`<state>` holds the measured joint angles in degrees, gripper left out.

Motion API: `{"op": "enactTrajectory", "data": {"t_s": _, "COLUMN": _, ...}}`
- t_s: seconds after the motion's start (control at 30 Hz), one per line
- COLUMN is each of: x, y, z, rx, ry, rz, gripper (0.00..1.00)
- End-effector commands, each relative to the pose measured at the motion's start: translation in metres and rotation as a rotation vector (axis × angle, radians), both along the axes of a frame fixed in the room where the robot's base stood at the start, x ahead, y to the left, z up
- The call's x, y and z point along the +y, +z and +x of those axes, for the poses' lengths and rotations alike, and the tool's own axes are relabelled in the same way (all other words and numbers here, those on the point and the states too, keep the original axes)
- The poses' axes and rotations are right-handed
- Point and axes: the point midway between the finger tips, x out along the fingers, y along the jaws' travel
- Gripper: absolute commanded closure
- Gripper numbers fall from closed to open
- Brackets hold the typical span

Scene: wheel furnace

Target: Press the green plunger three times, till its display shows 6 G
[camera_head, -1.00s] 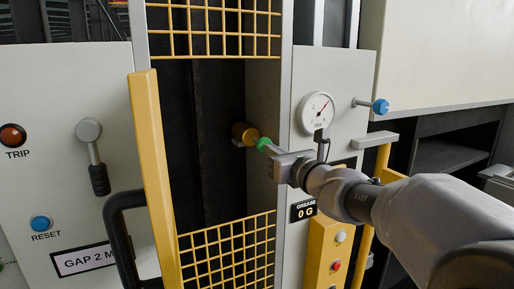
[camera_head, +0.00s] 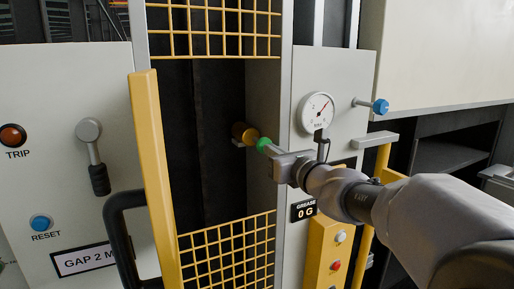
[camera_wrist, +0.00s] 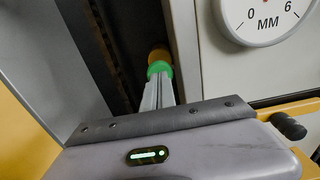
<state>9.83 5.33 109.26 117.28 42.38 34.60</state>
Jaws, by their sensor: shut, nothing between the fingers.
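The green plunger (camera_head: 263,144) sits on the front end of a brass-coloured cylinder (camera_head: 243,132) inside the opening between the cabinet panels. My gripper (camera_head: 270,150) is shut with nothing between its fingers. Its fingertips point at the green plunger and appear to touch it or lie very close; contact cannot be told for sure. In the wrist view the green plunger (camera_wrist: 159,69) shows right at the fingertips. The grease display (camera_head: 305,211) reads 0 G.
Yellow mesh (camera_head: 230,250) lies below the opening, and a yellow post (camera_head: 156,180) stands at its left. A dial gauge (camera_head: 317,112) and a blue knob (camera_head: 380,107) are on the right. A lever (camera_head: 94,160) and a black handle (camera_head: 118,225) are at the left.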

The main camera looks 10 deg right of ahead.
Motion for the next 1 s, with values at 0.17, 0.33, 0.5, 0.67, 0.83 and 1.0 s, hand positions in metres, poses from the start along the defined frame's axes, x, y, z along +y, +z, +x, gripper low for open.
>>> {"op": "enactTrajectory", "data": {"t_s": 0.17, "x": 0.000, "y": 0.000, "z": 0.000, "rx": 0.000, "ry": 0.000, "rz": 0.000, "gripper": 1.00}}
{"op": "enactTrajectory", "data": {"t_s": 0.33, "x": 0.001, "y": 0.000, "z": 0.004, "rx": -0.001, "ry": 0.000, "rz": 0.000, "gripper": 1.00}}
{"op": "enactTrajectory", "data": {"t_s": 0.5, "x": 0.003, "y": 0.000, "z": 0.009, "rx": 0.000, "ry": 0.000, "rz": 0.000, "gripper": 1.00}}
{"op": "enactTrajectory", "data": {"t_s": 0.67, "x": 0.004, "y": 0.000, "z": 0.013, "rx": 0.001, "ry": 0.000, "rz": 0.000, "gripper": 1.00}}
{"op": "enactTrajectory", "data": {"t_s": 0.83, "x": 0.006, "y": 0.000, "z": 0.018, "rx": 0.000, "ry": 0.001, "rz": -0.001, "gripper": 1.00}}
{"op": "enactTrajectory", "data": {"t_s": 1.0, "x": 0.008, "y": 0.000, "z": 0.023, "rx": 0.000, "ry": 0.001, "rz": 0.000, "gripper": 1.00}}
